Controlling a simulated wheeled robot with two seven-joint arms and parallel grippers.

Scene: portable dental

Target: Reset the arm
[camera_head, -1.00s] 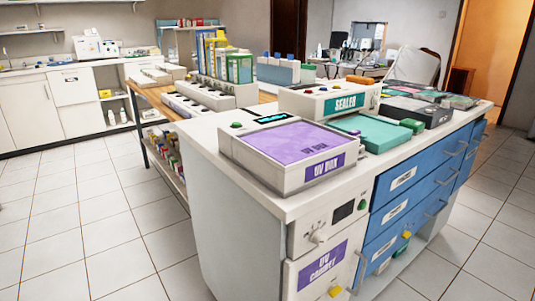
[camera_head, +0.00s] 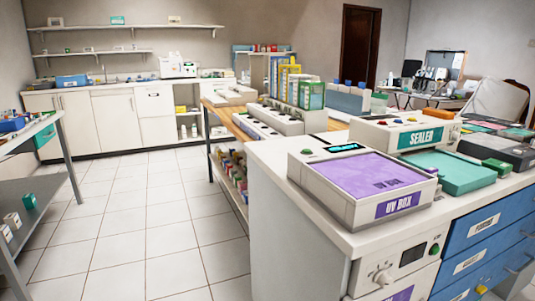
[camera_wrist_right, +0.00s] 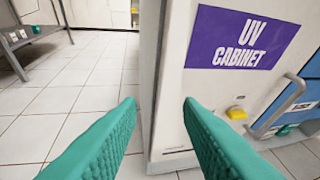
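My right gripper (camera_wrist_right: 160,125) shows in the right wrist view as two teal, ridged fingers. The fingers are apart with nothing between them. Behind them are the tiled floor and the front corner of the UV cabinet (camera_wrist_right: 177,120), with its purple label (camera_wrist_right: 241,38) and a yellow latch (camera_wrist_right: 236,113). The fingers look clear of the cabinet, though the exact gap cannot be told. Neither arm shows in the head view, and my left gripper is not in view.
The counter with the UV box (camera_head: 368,177) and sealer (camera_head: 405,135) stands at right. A wooden-topped bench (camera_head: 231,122) is behind it. A metal shelf table (camera_head: 30,190) stands at left. White tiled floor (camera_head: 150,225) between them is clear. White cabinets (camera_head: 115,120) line the back wall.

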